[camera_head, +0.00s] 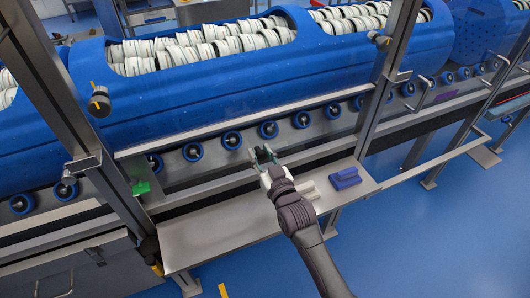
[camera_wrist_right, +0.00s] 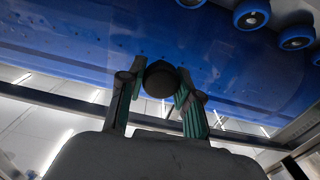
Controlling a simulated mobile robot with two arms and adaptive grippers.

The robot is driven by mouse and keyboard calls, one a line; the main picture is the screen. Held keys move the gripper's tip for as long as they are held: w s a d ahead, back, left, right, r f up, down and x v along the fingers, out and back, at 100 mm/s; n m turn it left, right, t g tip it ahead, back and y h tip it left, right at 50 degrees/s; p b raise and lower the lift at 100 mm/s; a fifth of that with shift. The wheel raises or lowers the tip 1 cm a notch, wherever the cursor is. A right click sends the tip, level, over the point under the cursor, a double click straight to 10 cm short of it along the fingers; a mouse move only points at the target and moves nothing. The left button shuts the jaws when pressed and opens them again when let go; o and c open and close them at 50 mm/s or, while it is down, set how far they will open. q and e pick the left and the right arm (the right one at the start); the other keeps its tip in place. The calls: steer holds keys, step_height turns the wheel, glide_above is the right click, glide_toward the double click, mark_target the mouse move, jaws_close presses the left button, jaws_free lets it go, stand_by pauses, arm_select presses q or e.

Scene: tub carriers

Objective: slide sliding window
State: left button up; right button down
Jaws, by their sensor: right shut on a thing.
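My right gripper (camera_head: 263,156) reaches in from the bottom of the head view, above the metal ledge and in front of the blue tub carrier. In the right wrist view its green-padded fingers (camera_wrist_right: 160,92) are shut on a dark round knob (camera_wrist_right: 160,79). The sliding window's clear pane is hard to make out. A grey horizontal rail (camera_head: 240,119) between two upright posts may be its frame, but I cannot tell. My left gripper is not in view.
Blue tub carriers (camera_head: 200,95) full of white rings stand behind on blue rollers (camera_head: 268,130). Metal posts (camera_head: 392,70) stand left and right of my right arm. A blue block (camera_head: 345,178) lies on the metal shelf (camera_head: 225,235). Blue floor is open at the lower right.

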steer(key=c, duration=0.8)
jaws_free()
steer(key=shift+s+a, duration=0.1)
steer(key=shift+a, duration=0.3)
steer(key=shift+d, duration=0.15)
steer(key=shift+s+d, duration=0.1)
steer(key=shift+s, duration=0.05)
steer(key=v, duration=1.1)
steer(key=shift+s, duration=0.35)
